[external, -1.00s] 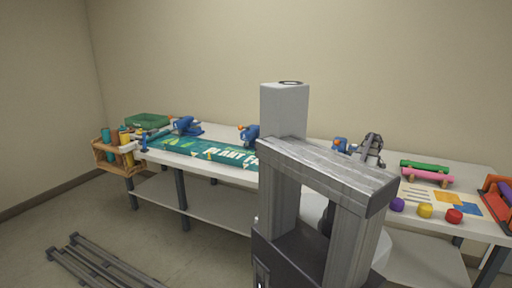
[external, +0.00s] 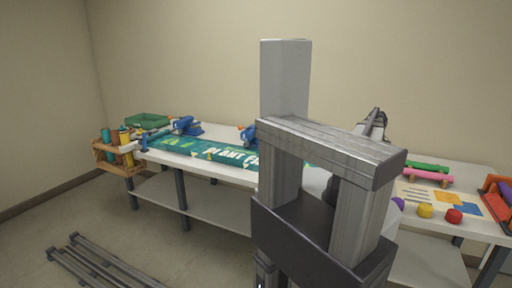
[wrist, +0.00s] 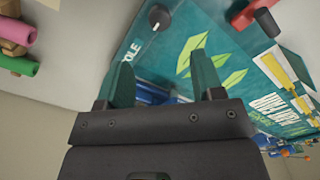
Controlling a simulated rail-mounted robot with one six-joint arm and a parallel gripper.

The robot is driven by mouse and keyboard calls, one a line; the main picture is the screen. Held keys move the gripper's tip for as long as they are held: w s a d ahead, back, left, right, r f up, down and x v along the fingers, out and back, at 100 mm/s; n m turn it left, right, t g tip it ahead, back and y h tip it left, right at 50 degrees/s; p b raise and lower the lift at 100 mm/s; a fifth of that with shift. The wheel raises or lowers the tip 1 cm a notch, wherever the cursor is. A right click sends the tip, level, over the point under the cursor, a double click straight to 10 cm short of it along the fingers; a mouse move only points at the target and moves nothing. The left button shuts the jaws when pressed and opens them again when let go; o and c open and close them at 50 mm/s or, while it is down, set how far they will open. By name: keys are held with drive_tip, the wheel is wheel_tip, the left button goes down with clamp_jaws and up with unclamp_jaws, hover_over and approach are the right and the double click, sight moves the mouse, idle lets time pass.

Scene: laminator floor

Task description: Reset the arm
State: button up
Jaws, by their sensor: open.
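My gripper (wrist: 164,78) shows in the wrist view with two teal fingers spread apart. I see nothing held between them. Beyond the fingers is a teal printed panel (wrist: 205,28) with green leaf shapes and a round dark knob near its left edge. Something blue shows low between the fingers, partly hidden by them. In the external view, my grey column and arm fill the middle. A dark part of my arm shows behind them over the right half of the table, and the fingers are hidden there.
A long white table (external: 222,174) stands along the wall, bearing a teal plant banner (external: 200,149), blue devices (external: 185,125) and a green tray (external: 147,121). At its right are green and pink rolls (external: 428,176), a yellow knob (external: 425,211) and a red knob (external: 454,215). Grey rails lie on the floor.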

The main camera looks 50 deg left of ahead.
idle(0.4)
drive_tip(key=s+d+m, duration=0.5)
drive_tip(key=d+m, duration=0.2)
drive_tip(key=d, duration=0.3)
drive_tip(key=s+d+m, duration=0.6)
drive_tip(key=d+m, duration=0.1)
drive_tip(key=d, duration=0.4)
drive_tip(key=shift+d+m, duration=0.25)
drive_tip(key=shift+m, duration=0.15)
